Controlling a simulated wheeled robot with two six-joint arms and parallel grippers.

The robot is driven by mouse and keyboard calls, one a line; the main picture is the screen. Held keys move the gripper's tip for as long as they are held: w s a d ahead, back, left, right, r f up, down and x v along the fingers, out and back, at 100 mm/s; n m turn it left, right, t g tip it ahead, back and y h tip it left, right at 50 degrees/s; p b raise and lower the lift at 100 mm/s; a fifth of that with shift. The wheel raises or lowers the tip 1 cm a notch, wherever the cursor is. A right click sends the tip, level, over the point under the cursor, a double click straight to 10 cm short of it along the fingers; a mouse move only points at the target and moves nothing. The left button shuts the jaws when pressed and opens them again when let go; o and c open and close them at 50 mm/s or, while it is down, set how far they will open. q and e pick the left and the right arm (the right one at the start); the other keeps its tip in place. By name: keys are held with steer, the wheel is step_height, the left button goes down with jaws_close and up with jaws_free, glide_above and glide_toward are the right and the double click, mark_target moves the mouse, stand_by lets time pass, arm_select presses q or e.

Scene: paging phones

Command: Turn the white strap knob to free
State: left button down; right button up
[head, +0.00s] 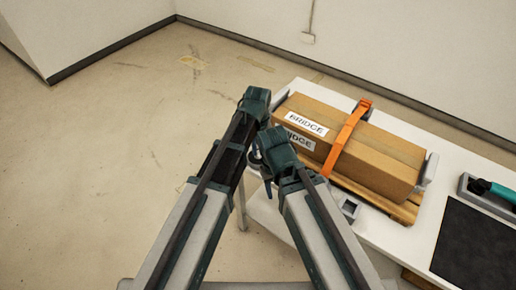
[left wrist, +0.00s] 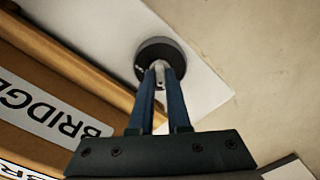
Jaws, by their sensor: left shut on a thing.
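The strap knob shows in the left wrist view as a pale grip bar (left wrist: 159,70) on a dark round disc (left wrist: 152,52), at the edge of a white surface. My left gripper (left wrist: 160,78) has its two blue fingers shut on the pale bar. In the head view my left gripper (head: 262,160) is at the left end of the table, beside the box, and my arm links partly hide the knob there. An orange strap (head: 346,137) runs over a brown cardboard box (head: 385,160) marked BRIDGE.
The box lies on a wooden pallet (head: 403,211) on a white table (head: 385,236). A small grey block (head: 349,208) is in front of the pallet. At right are a black mat (head: 474,250) and a grey holder with a teal-handled tool (head: 491,188). Floor at left is clear.

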mark_target(258, 152)
stand_by(0.3)
arm_select(q)
steer(key=c, duration=0.9)
jaws_free()
steer(key=shift+r, duration=0.1)
step_height(258, 152, up, 14)
steer(key=p, duration=1.3)
steer(key=shift+f+p, duration=0.2)
steer(key=shift+p, duration=0.2)
steer(key=shift+a, duration=0.1)
